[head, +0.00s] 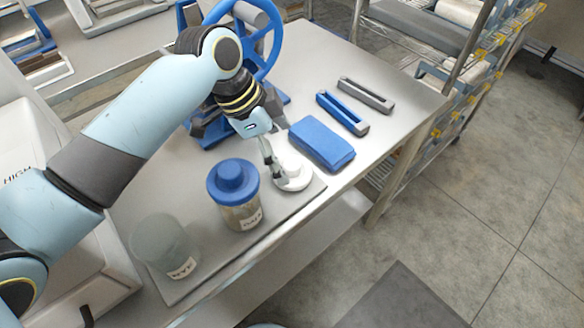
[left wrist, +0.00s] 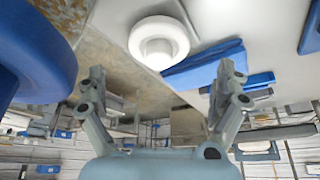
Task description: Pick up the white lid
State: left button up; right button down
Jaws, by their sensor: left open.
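The white lid (head: 296,177), a round disc with a raised knob, lies on the grey mat at the bench's front edge. My left gripper (head: 271,162) comes down at the lid's left and far side, its fingers partly overlapping it in the head view. In the left wrist view the lid (left wrist: 158,40) lies beyond the gap between the open fingers of my left gripper (left wrist: 163,76), with nothing between them. Whether a fingertip touches the lid I cannot tell. My right gripper is not in view.
A jar with a blue lid (head: 233,182) stands close left of the white lid. An open clear jar (head: 162,240) stands farther left. A blue folded block (head: 322,145) lies just right. Blue (head: 342,113) and grey (head: 366,95) bars lie beyond. A blue handwheel (head: 273,42) stands behind.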

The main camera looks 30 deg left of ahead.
aim_at(289, 164)
pick_arm(q)
jog(key=x, duration=0.6)
jog(key=c, duration=0.9)
